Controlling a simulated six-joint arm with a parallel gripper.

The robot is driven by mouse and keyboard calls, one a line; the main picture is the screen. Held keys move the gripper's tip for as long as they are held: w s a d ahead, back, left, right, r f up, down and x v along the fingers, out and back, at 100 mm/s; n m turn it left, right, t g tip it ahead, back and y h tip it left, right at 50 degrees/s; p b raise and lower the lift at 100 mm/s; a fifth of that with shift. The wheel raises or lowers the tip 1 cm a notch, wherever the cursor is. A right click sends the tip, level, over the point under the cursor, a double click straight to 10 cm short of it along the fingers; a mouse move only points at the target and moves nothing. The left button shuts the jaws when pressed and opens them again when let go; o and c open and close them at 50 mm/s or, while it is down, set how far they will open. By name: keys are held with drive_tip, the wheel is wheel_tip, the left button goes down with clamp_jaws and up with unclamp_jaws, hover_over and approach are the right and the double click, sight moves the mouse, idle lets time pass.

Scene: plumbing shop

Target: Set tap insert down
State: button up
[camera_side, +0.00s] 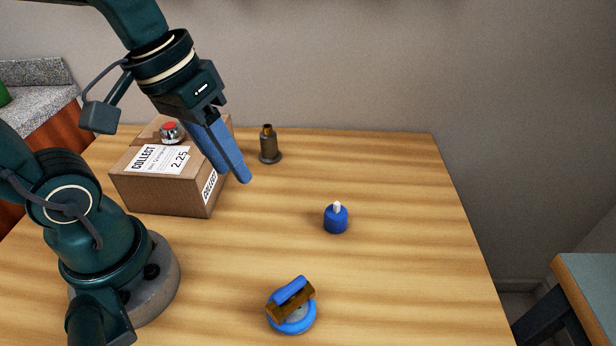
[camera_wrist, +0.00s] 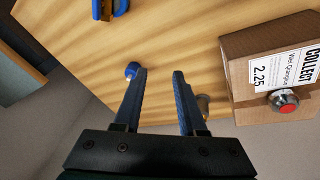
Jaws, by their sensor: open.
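No piece is labelled as the tap insert. A metal piece with a red top (camera_side: 172,132) rests on the cardboard box (camera_side: 140,192), and it also shows in the wrist view (camera_wrist: 284,104). A dark metal piece with a brass top (camera_side: 268,148) stands upright on the table behind the box's right side. My gripper (camera_side: 236,179) is above the table, to the right of the box. In the wrist view its two fingers (camera_wrist: 160,73) are apart with nothing between them. The right finger partly hides the dark metal piece.
A blue cylinder with a white tip (camera_side: 336,219) stands mid-table. A brass fitting with a blue handle (camera_side: 292,302) sits on a blue ring base (camera_side: 293,326) near the front. The table (camera_side: 410,250) is clear at right; its right edge is in view.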

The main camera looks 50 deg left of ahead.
drive_tip(key=m+t, duration=0.1)
drive_tip(key=s+a+m+t+y, duration=0.1)
drive_tip(key=shift+s+a+r+m+t, duration=0.1)
drive_tip(key=shift+s+r+m+t, duration=0.15)
drive_tip(key=shift+r+m+t, duration=0.1)
idle(1.1)
